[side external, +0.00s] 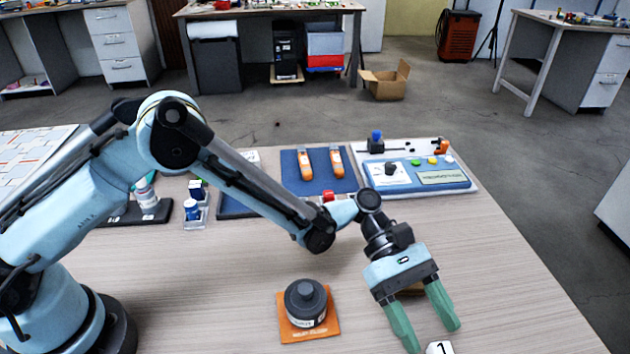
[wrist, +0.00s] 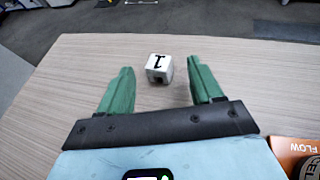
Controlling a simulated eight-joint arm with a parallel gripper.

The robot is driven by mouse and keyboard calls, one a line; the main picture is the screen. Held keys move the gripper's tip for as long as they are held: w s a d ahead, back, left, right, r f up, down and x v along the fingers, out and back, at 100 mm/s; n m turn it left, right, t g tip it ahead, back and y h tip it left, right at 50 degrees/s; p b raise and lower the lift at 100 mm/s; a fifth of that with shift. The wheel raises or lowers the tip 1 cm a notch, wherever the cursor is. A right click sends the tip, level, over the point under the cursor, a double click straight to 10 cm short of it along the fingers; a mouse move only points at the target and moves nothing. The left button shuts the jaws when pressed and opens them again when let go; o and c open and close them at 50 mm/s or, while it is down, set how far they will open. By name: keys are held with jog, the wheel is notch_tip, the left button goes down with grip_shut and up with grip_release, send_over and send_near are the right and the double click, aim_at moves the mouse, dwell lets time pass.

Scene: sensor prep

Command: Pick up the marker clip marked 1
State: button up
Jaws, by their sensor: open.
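The marker clip marked 1 (side external: 439,348) is a small white block with a black 1 on it. In the side view it sits at the bottom edge, partly cut off, just below my gripper's fingertips. The fingers also show in the wrist view (wrist: 160,82). I cannot tell how high the fingertips are above the table.
A dark round container on an orange mat (side external: 330,330) stands left of my gripper. Behind are a blue mat (side external: 320,182) with two orange tools and a blue tray (side external: 455,188) with small parts. The wooden table (side external: 520,300) is clear to the right.

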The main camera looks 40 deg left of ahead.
aim_at(442, 351)
jog(key=x, duration=0.4)
jog(key=shift+s+d, duration=0.1)
jog(key=shift+d, duration=0.1)
jog(key=c, duration=1)
